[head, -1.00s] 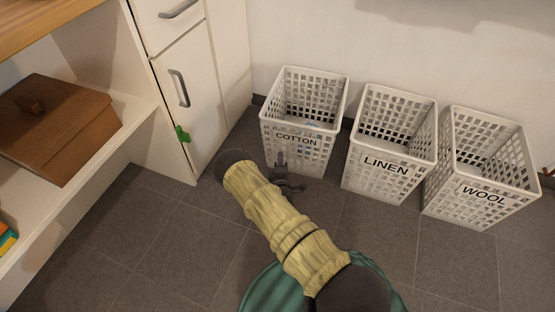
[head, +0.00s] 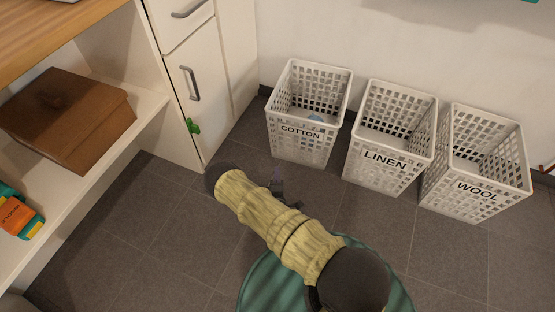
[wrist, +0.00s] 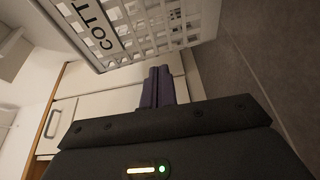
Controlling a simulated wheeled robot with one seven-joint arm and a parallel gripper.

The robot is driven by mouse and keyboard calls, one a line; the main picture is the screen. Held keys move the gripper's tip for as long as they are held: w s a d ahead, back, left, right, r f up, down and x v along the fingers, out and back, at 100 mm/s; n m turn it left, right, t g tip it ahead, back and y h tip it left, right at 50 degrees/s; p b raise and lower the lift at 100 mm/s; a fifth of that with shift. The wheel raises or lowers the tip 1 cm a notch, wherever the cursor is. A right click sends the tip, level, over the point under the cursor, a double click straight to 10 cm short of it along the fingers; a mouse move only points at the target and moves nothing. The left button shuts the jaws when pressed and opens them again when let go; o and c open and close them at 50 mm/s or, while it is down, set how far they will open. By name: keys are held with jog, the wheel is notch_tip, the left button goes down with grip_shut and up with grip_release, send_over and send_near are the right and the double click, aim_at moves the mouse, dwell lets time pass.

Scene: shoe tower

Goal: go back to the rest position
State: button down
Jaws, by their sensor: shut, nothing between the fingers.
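My gripper (wrist: 159,86) is shut and empty, its two dark purple fingers side by side in the wrist view. In the head view my gripper (head: 277,176) is small and partly hidden by my arm, over the floor just in front of the white COTTON basket (head: 301,133). That basket also shows close up at the top of the wrist view (wrist: 150,45); I cannot tell the exact gap to it. Something light blue lies inside the COTTON basket. My sleeved arm crosses the lower middle of the head view.
The LINEN basket (head: 386,160) and the WOOL basket (head: 474,191) stand to the right along the wall. A white cabinet (head: 190,95) and a shelf with a brown box (head: 65,120) are on the left. Grey tiled floor (head: 140,225) is clear at lower left.

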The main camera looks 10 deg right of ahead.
jog(key=shift+v, duration=0.8)
jog(key=shift+w, duration=0.1)
